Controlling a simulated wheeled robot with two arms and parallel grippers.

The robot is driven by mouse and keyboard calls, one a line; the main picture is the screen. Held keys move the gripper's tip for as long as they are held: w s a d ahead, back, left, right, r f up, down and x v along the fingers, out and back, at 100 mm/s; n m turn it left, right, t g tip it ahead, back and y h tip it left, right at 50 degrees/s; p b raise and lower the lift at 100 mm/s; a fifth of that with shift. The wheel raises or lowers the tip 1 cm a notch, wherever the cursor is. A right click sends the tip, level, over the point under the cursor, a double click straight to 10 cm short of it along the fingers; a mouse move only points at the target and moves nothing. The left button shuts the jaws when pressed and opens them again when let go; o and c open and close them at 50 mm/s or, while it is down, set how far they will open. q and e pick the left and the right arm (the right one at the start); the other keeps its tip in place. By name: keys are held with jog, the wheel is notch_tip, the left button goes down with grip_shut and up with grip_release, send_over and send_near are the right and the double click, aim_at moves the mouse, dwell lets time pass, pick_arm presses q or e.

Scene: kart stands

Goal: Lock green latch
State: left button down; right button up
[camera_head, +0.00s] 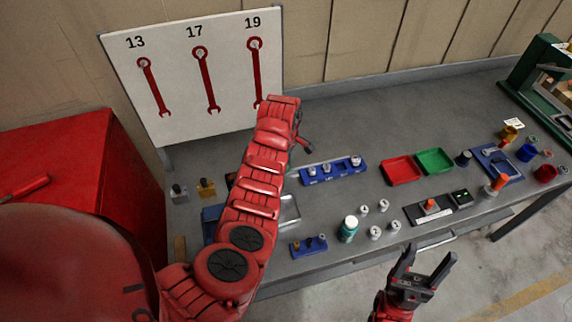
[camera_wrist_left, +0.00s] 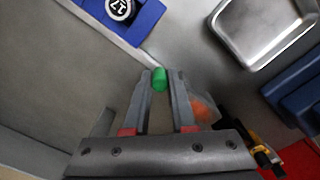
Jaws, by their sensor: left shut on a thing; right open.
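The green latch piece (camera_wrist_left: 160,79) sits between the fingertips of my left gripper (camera_wrist_left: 161,88) in the left wrist view. It is a small, rounded green part; what it is fixed to is hidden. My left gripper is shut on it. In the head view my left gripper (camera_head: 304,145) is mostly hidden behind its red arm, over the back of the bench. My right gripper (camera_head: 424,264) is open and empty in front of the bench edge.
A blue socket holder (camera_head: 332,171) stands right of my left gripper. A metal tray (camera_wrist_left: 262,58) lies close by. A red tray (camera_head: 402,170), a green tray (camera_head: 435,161) and a bottle (camera_head: 348,229) stand further right. The wrench board (camera_head: 180,75) is behind.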

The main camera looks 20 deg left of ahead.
aim_at(295, 169)
dwell(0.7)
pick_arm(q)
jog(key=shift+w+d+f+b, duration=0.1)
jog(key=shift+w+d+b, duration=0.1)
jog(key=shift+b, duration=0.15)
jog(key=shift+w+d+b, duration=0.65)
jog(key=shift+d+b, duration=0.35)
jog(key=shift+b, duration=0.25)
jog(key=c, duration=1.1)
grip_release()
jog(key=shift+o, duration=0.5)
jog(key=shift+d, duration=0.15)
